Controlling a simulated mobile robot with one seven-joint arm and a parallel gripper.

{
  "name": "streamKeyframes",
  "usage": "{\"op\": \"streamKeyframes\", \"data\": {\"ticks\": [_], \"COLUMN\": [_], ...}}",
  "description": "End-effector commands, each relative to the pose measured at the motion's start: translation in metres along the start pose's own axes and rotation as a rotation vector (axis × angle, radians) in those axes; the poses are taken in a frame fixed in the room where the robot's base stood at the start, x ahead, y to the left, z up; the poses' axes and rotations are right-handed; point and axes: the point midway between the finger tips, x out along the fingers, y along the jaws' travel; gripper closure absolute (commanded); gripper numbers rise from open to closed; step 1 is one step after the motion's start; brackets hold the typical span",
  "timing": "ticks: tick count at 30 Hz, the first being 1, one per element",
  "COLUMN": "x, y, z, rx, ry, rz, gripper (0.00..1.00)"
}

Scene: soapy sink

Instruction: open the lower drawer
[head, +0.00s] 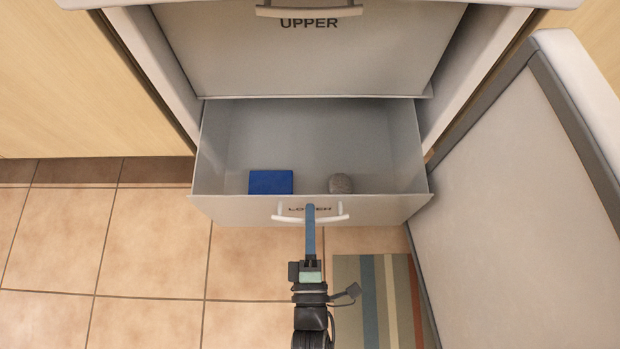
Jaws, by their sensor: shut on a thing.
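The lower drawer (240,208) is pulled out from the cabinet, so its inside shows from above. Its front bears the word LOWER, partly hidden by my gripper, and a white curved handle (335,217). My gripper (310,210) reaches up from the bottom of the head view and is shut on this handle near its middle. Inside the drawer lie a blue block (270,182) at the left and a grey, rounded stone-like thing (340,184) right of centre.
The upper drawer (300,65) sits above the lower one, with its own handle (309,11). An open grey-edged door (520,200) stands at the right, close to the lower drawer's right corner. A striped mat (375,300) lies on the tiled floor. The floor at the left is clear.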

Motion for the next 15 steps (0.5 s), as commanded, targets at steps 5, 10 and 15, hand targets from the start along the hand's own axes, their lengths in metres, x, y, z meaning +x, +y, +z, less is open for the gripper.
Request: {"op": "streamKeyframes", "data": {"ticks": [5, 10, 15], "x": [-0.035, -0.054, -0.063], "y": [0.001, 0.0, 0.001], "z": [0.0, 0.0, 0.0], "rx": [0.0, 0.001, 0.0], "ry": [-0.001, 0.0, 0.0], "rz": [-0.003, 0.0, 0.002], "gripper": [1.0, 1.0, 1.0]}}
